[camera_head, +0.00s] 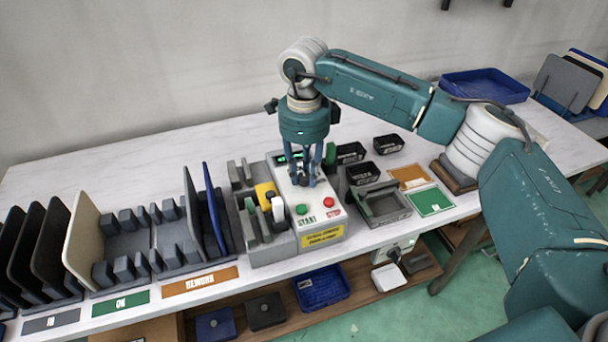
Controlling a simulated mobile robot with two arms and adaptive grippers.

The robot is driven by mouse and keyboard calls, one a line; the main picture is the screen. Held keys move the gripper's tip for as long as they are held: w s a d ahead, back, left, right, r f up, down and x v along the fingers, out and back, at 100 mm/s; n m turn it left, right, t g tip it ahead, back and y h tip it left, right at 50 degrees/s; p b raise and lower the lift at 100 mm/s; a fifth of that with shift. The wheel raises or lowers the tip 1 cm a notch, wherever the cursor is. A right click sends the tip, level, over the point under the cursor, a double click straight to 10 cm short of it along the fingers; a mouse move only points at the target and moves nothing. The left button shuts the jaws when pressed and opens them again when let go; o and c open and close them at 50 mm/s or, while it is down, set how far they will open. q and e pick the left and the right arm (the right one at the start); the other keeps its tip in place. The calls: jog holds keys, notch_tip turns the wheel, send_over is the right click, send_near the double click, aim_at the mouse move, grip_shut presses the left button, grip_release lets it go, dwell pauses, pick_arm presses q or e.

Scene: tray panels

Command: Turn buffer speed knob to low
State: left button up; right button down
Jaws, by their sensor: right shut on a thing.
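The pale control box (308,228) stands at the front middle of the white table. It has a green START button (302,209), a red button (329,202), a yellow label and a small green-lit display at its back. My right gripper (306,180) points straight down over the box's top, its fingers shut on the small dark speed knob (304,182). The fingers hide most of the knob, and I cannot read its setting. My left gripper is not in view.
Left of the box are a grey holder with a yellow item (265,193) and slotted racks with upright panels (213,207). Right are small black bins (388,144), a grey tray (385,214) and coloured label cards. A blue tray (484,86) sits at the back right.

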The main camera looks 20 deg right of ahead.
aim_at(306, 178)
jog(key=shift+d+n, duration=0.15)
jog(key=shift+n, duration=0.15)
jog(key=c, duration=1.4)
grip_release()
jog(key=shift+r, duration=0.25)
notch_tip(306, 178, up, 12)
jog(key=shift+s+f, duration=0.25)
